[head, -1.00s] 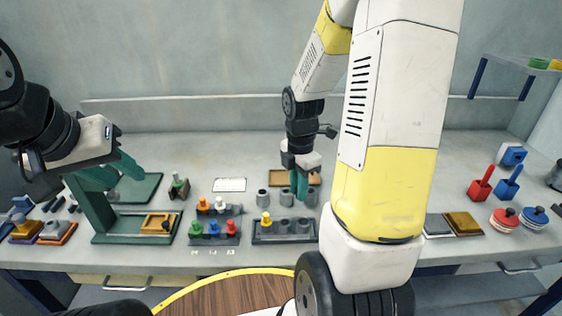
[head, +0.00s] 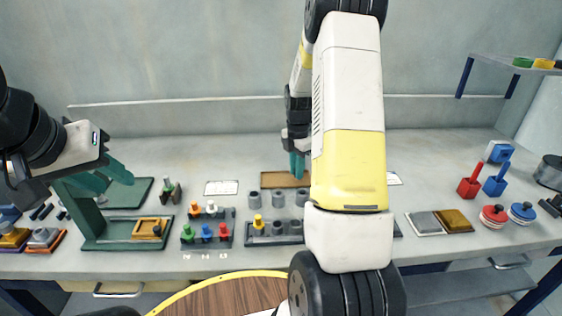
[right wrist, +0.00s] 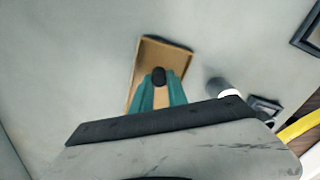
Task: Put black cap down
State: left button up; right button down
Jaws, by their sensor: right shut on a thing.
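The black cap (right wrist: 158,76) shows in the right wrist view between the green fingertips of my right gripper (right wrist: 159,90), which is shut on it. Behind the cap is a shallow tan tray (right wrist: 149,56). I cannot tell whether the cap touches the tray. In the head view my right gripper (head: 297,166) is over the tan tray (head: 279,180), partly hidden by my right arm, and the cap cannot be made out. My left gripper (head: 110,180) is open and empty at the left, near a green stand.
Grey cylinders (head: 278,198) stand in front of the tray. A rack (head: 262,241) with a yellow peg and a rack of coloured pegs (head: 207,243) are nearer the front edge. A white label (head: 221,188) lies left of the tray. My right arm hides part of the table.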

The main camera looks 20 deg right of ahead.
jog(key=shift+f, duration=0.45)
jog(key=shift+f, duration=0.15)
jog(key=c, duration=1.6)
grip_release()
